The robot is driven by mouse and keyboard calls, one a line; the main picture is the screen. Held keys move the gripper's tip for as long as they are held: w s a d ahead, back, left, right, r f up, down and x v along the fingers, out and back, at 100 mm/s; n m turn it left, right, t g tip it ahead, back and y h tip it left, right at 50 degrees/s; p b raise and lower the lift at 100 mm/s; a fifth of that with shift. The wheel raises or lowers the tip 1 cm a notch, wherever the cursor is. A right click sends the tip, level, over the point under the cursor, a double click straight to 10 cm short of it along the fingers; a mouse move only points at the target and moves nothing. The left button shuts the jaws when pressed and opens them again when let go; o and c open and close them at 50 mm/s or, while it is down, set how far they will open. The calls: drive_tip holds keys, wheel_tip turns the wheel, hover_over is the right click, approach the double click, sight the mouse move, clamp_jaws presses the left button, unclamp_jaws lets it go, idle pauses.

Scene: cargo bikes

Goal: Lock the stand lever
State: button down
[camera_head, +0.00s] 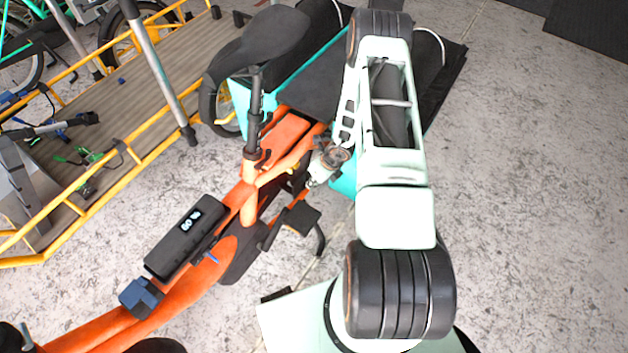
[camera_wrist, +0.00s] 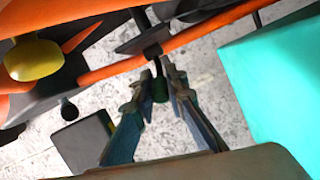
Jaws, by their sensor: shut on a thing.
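The orange cargo bike (camera_head: 245,205) stands upright on the floor, and its orange frame tube crosses the upper part of the wrist view (camera_wrist: 205,35). A dark lever with a dark green end (camera_wrist: 159,88), apparently the stand lever, hangs below that tube. My gripper (camera_wrist: 160,90) is shut on the lever's end, one finger on each side. In the head view my gripper (camera_head: 315,178) reaches down at the bike's right side, behind the pedal. The lever itself cannot be made out there, and whether it is locked cannot be told.
A black pedal (camera_head: 302,218) is close to my gripper and also shows in the wrist view (camera_wrist: 85,143). A teal box (camera_wrist: 275,90) lies close on the right. A battery (camera_head: 188,236) sits on the frame. A yellow-railed platform (camera_head: 120,105) stands left.

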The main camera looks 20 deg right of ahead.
drive_tip(key=c, duration=1.9)
unclamp_jaws()
drive_tip(key=v, duration=1.2)
